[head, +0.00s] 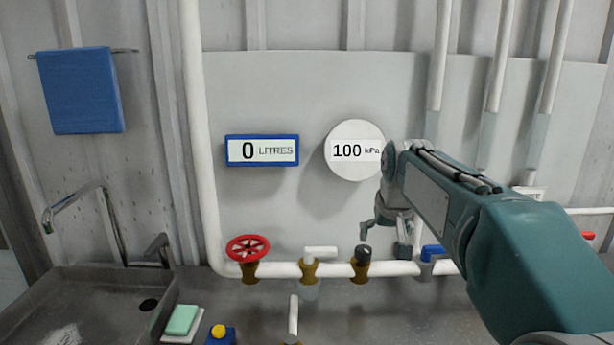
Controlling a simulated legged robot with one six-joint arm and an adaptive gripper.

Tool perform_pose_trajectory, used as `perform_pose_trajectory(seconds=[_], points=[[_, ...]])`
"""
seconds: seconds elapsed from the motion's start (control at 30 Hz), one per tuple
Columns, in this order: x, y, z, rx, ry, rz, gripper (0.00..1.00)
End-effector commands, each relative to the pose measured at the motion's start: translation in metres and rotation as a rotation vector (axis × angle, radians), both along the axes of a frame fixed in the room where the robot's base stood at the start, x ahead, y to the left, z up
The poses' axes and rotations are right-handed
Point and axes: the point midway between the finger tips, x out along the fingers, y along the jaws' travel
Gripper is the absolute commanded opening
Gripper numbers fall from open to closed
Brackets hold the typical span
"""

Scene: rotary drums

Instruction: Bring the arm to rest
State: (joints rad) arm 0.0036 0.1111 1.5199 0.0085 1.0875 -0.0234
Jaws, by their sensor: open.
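My arm reaches in from the lower right in the head view, its teal and grey links bent over the counter. My gripper (386,231) hangs at its end, fingers pointing down, open with nothing seen between the fingers. It is in front of the wall, above the white pipe and to the right of the black-knobbed valve (362,262). I cannot tell whether it touches anything. My arm hides part of the pipe and wall on the right.
A white pipe (212,205) carries a red wheel valve (248,247), a white-handled valve (318,254) and a blue-handled valve (432,250). A display (262,150) reads 0 LITRES; a round gauge (350,130) reads 100 kPa. A sink (60,300) and yellow button (218,331) are left.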

Motion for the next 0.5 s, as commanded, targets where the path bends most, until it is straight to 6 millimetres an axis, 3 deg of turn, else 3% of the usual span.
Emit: perform_pose_trajectory(seconds=[0.23, 0.5], points=[[-0.071, 0.000, 0.001, 0.000, -0.017, -0.004, 1.00], [-0.147, 0.000, -0.016, 0.000, -0.035, -0.008, 1.00]])
